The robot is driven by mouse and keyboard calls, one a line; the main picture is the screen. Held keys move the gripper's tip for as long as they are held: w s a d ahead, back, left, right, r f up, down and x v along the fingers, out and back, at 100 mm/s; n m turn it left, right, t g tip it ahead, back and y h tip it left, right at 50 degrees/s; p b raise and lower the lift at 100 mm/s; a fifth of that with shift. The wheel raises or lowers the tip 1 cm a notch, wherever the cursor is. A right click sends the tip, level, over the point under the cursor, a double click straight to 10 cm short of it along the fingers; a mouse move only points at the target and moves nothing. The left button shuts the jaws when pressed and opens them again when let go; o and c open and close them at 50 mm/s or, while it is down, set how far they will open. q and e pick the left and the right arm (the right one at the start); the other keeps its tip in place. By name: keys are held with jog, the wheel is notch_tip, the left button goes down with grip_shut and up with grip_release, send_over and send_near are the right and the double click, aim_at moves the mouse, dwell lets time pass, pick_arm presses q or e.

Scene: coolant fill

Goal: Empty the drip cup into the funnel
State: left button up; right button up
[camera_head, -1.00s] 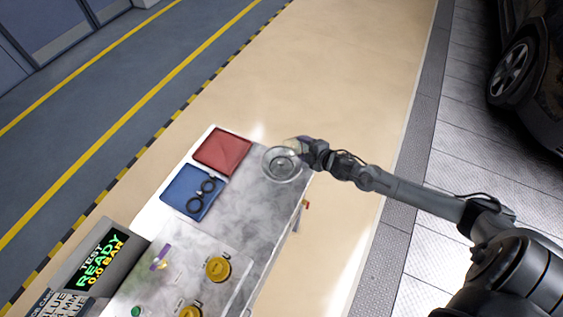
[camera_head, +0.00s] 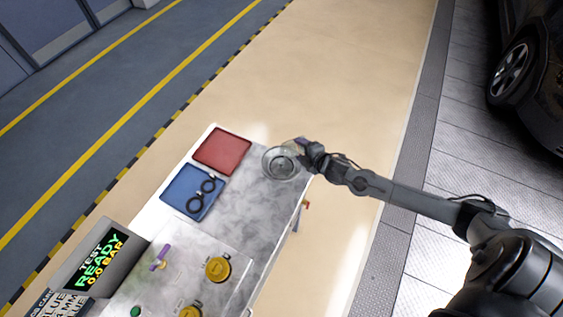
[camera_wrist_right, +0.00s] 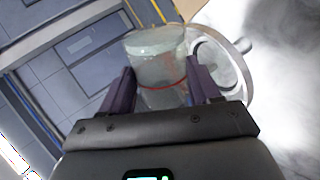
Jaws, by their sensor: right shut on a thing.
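A clear round funnel (camera_head: 278,171) stands at the far right corner of the grey marbled bench. Its rim and part of its inside show in the wrist view (camera_wrist_right: 246,82), behind and to the right of the cup. My right gripper (camera_head: 300,147) is at the funnel's upper right edge. It is shut on the clear drip cup (camera_wrist_right: 158,52), which has a red line around it and sits between the two dark fingers (camera_wrist_right: 161,90). The cup overlaps the funnel's rim in view; I cannot tell whether they touch or how much liquid is inside. My left gripper is out of view.
A red tray (camera_head: 222,152) and a blue tray (camera_head: 179,195) holding black rings (camera_head: 201,195) lie left of the funnel. Yellow caps (camera_head: 217,268), a purple lever (camera_head: 160,257) and a test display (camera_head: 97,262) are nearer. The bench between is clear.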

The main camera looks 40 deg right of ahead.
jog(key=shift+a+r, duration=0.15)
jog(key=shift+r, duration=0.1)
dwell(0.3)
jog(key=shift+a+r+n+h, duration=0.15)
jog(key=shift+a+n+h, duration=0.1)
jog(key=shift+n+h, duration=0.25)
